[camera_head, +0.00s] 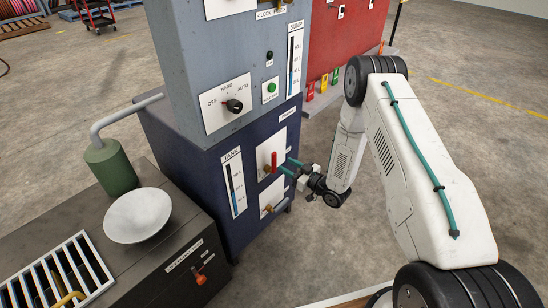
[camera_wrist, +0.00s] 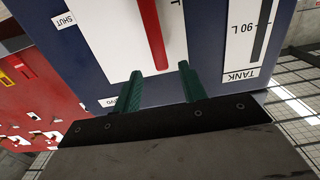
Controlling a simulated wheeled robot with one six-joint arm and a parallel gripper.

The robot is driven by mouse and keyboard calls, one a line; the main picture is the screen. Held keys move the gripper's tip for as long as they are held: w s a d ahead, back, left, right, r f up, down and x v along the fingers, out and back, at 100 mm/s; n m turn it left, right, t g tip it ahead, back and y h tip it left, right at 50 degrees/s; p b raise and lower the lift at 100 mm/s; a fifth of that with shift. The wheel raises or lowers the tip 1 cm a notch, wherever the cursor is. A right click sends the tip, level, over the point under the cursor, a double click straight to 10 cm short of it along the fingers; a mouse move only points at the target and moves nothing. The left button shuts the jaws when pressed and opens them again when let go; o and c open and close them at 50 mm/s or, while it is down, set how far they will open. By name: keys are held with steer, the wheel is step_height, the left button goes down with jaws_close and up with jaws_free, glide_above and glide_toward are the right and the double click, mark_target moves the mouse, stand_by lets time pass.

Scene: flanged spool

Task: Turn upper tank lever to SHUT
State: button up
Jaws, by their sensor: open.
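The upper tank lever has a red handle (camera_head: 274,161) on a white plate on the dark blue cabinet, and stands about upright in the head view. The red handle (camera_wrist: 152,35) also shows in the wrist view, its pivot out of frame. A SHUT label (camera_wrist: 64,20) is left of the plate there. My gripper (camera_head: 288,167) is close to the plate, right of the handle in the head view. In the wrist view my gripper's (camera_wrist: 154,70) two green fingers are apart, with the handle's end lined up between them and gaps on both sides. Its depth between them is unclear.
A lower lever (camera_head: 268,208) sits on a second plate just below. A TANK gauge (camera_head: 234,185) is left of the levers. A bench with a white bowl (camera_head: 138,214) and green cylinder (camera_head: 110,165) stands left. Floor is free at the right.

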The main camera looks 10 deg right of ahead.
mark_target(275, 158)
steer(key=x, duration=0.7)
steer(key=shift+w+a+r, duration=0.2)
steer(key=shift+w+r, duration=0.05)
steer(key=shift+w, duration=0.1)
jaws_close()
